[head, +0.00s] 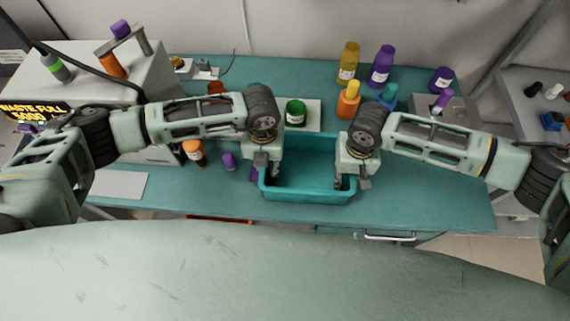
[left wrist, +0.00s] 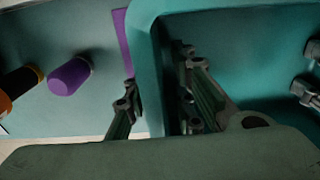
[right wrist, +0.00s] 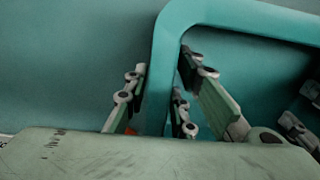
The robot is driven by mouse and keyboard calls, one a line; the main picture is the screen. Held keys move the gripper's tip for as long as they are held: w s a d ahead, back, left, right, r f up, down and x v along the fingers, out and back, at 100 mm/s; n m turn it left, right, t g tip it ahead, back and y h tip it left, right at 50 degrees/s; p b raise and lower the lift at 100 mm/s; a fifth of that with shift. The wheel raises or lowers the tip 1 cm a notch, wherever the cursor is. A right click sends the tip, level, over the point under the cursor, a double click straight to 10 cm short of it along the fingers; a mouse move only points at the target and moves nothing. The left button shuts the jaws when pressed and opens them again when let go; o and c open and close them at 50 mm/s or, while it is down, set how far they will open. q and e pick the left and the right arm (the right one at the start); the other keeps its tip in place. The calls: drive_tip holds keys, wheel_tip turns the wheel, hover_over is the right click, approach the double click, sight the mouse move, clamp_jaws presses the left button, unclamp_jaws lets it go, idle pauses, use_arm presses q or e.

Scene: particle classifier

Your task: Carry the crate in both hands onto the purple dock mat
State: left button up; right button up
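The teal crate (head: 310,194) sits upright and looks empty, at the front middle of the teal bench. A strip of the purple dock mat (head: 254,173) shows along its left side, also in the left wrist view (left wrist: 124,38); the crate hides the rest. My left gripper (head: 268,172) is open astride the crate's left wall (left wrist: 146,45), one finger outside and one inside, with a gap at the outer finger. My right gripper (head: 353,182) straddles the right wall (right wrist: 166,60) the same way and looks open, with a thinner gap.
A green-lidded jar (head: 296,112) stands on a white plate behind the crate. Several bottles (head: 381,66) stand at the back right. The bench (head: 430,200) is clear right of the crate.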

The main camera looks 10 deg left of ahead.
use_arm(q)
wheel_tip(320, 180, up, 11)
drive_tip(key=shift+r, duration=0.35)
use_arm(e)
drive_tip(key=shift+r, duration=0.15)
wheel_tip(320, 180, up, 12)
drive_tip(key=shift+f, duration=0.1)
